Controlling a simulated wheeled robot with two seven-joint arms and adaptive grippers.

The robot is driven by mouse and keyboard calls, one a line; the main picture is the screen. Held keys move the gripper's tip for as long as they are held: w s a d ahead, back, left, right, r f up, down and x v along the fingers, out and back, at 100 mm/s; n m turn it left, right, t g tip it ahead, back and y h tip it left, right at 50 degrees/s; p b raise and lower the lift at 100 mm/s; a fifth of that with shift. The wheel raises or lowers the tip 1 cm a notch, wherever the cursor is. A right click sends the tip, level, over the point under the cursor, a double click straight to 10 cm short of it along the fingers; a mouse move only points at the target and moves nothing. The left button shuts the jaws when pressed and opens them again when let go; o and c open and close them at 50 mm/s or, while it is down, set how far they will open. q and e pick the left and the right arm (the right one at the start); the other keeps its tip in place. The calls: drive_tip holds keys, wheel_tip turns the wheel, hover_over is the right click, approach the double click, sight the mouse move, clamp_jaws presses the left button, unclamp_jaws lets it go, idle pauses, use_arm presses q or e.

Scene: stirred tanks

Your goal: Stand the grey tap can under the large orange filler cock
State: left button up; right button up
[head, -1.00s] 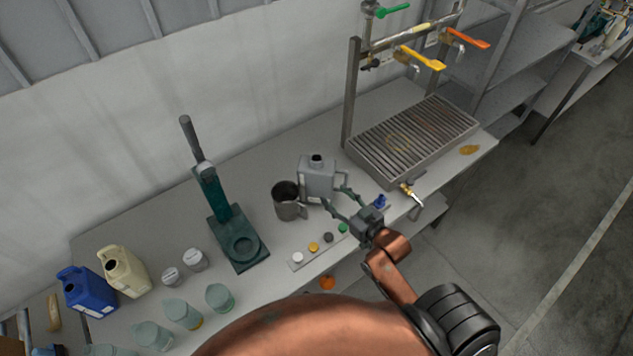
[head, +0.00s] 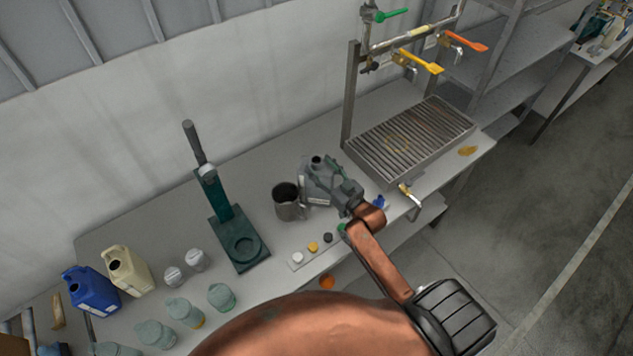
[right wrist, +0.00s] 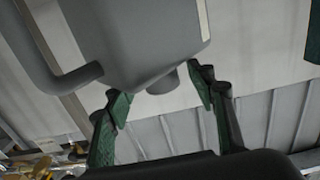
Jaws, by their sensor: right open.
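The grey tap can (head: 312,190) stands upright on the bench, left of the grated tray. In the right wrist view the can (right wrist: 135,40) fills the upper part, with its short neck pointing down the picture and a handle at the left. My right gripper (head: 330,173) is over the can in the head view and covers part of it. In the wrist view its two fingers (right wrist: 162,87) are spread on either side of the neck, and I see no grip. The large orange filler cock (head: 467,42) is on the pipe rack above the tray's right side. My left gripper is not in view.
A steel mug (head: 287,208) stands close to the can's left. The grated tray (head: 410,140) is bare, with a yellow-handled cock (head: 420,62) above it. A green press stand (head: 238,240), bottles and jars are farther left. A small brass tap (head: 410,194) juts from the tray front.

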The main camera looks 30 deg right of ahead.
drive_tip(key=w, duration=0.2)
drive_tip(key=shift+w+a, duration=0.1)
drive_tip(key=shift+w, duration=0.2)
drive_tip(key=shift+s, duration=0.1)
drive_tip(key=shift+c, duration=0.5)
clamp_jaws()
